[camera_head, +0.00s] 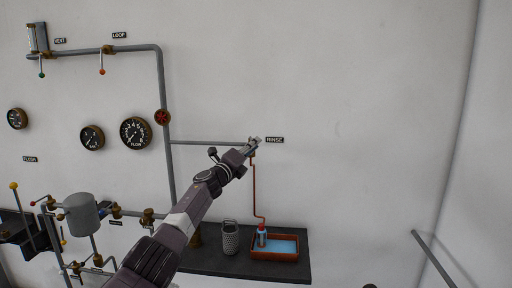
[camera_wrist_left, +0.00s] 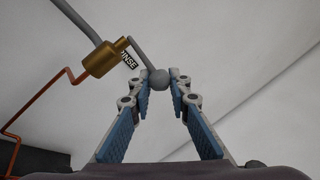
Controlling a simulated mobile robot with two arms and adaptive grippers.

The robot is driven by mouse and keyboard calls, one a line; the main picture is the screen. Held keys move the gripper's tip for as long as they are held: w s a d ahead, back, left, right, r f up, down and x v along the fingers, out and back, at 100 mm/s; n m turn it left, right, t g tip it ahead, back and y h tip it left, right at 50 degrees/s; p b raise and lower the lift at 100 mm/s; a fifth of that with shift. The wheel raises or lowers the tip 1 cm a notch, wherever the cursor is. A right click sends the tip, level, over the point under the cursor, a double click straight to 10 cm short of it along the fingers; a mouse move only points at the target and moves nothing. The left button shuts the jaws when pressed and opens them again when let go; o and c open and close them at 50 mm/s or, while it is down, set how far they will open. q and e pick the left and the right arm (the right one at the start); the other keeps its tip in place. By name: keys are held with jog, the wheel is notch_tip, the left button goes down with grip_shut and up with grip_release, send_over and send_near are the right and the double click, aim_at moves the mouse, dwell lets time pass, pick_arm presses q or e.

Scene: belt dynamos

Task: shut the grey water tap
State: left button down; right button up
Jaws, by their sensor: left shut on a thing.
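The grey water tap has a brass body (camera_wrist_left: 112,56) and a grey lever ending in a round grey knob (camera_wrist_left: 159,79), seen in the left wrist view. It sits at the end of a thin wall pipe beside the RINSE label (camera_head: 274,140). My left gripper (camera_head: 253,145) reaches up to it from below. Its fingertips are shut on the grey knob, one on each side. In the head view the gripper hides most of the tap. My right gripper is in neither view.
A copper pipe (camera_head: 254,190) drops from the tap to a tray (camera_head: 275,258) of blue water on a dark shelf (camera_head: 208,262). A perforated grey cup (camera_head: 230,238) stands left of the tray. Gauges, pipes and other valves fill the left wall. The wall right of the tap is bare.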

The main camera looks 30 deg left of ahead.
pick_arm(q)
jog(key=shift+s+a+r+y, duration=0.2)
jog(key=shift+a+r+y, duration=0.3)
jog(key=shift+a, duration=0.3)
jog(key=c, duration=2.2)
grip_release()
jog(key=o, duration=0.3)
jog(key=shift+s+a, duration=0.15)
jog(key=shift+a, duration=0.1)
jog(key=shift+o, duration=0.7)
jog(key=shift+s+a+f, duration=0.1)
jog(key=shift+a+f, duration=0.05)
jog(key=shift+a, duration=0.15)
jog(key=v, duration=1.2)
jog(key=shift+f+n, duration=0.2)
jog(key=shift+n, duration=0.1)
